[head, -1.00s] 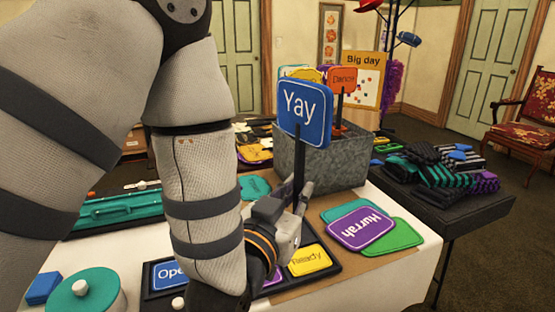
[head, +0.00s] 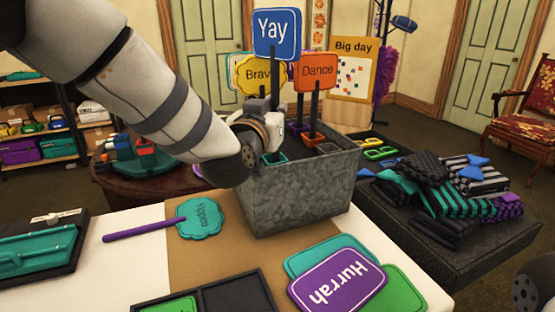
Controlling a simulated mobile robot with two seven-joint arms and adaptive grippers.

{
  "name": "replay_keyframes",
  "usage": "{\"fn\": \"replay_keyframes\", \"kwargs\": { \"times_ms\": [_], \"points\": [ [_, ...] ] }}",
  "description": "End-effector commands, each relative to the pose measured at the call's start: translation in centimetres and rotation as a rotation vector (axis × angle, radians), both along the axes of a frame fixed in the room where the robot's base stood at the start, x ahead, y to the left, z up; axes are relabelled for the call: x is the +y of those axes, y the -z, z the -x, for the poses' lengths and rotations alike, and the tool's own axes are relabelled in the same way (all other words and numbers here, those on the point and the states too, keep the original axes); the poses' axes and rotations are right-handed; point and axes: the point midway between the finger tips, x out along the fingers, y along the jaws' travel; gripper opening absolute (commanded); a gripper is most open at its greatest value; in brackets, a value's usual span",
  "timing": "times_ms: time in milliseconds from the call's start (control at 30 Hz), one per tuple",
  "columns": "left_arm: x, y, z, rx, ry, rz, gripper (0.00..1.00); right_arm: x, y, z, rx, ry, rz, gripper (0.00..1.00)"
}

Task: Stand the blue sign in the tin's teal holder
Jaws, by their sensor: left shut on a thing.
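The blue sign (head: 277,33) reads "Yay" and stands roughly upright on a dark stick above the grey metal tin (head: 300,192). My left gripper (head: 272,118) is shut on the sign's stick, over the tin's near left part. The teal holder (head: 275,158) shows just below the gripper, inside the tin's rim. The gripper partly hides the stick, and I cannot tell whether its foot is inside the holder.
The orange "Dance" sign (head: 317,71) and the yellow sign (head: 258,75) stand close behind the gripper. The teal "Yippee" paddle (head: 201,218) lies left of the tin. The purple "Hurrah" sign (head: 338,280) lies in front. Bare brown mat separates them.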

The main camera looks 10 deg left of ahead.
Motion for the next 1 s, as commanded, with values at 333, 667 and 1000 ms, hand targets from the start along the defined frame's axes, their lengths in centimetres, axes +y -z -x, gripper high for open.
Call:
{"fn": "replay_keyframes", "kwargs": {
  "times_ms": [333, 667, 1000],
  "points": [
    [0.0, 6.1, 0.0, 0.007, -0.001, 0.000, 0.00, 0.0, 1.0, 1.0, 0.033, -0.001, 0.000, 0.00],
    [0.0, 6.0, 0.0, -0.002, -0.001, 0.000, 0.32, 0.0, 1.0, 0.9, 0.030, -0.001, 0.000, 0.00],
    [0.1, 5.9, 0.9, 0.000, 0.000, 0.000, 0.32, 0.0, 0.8, 0.7, 0.024, -0.001, 0.000, 0.00]
  ]
}}
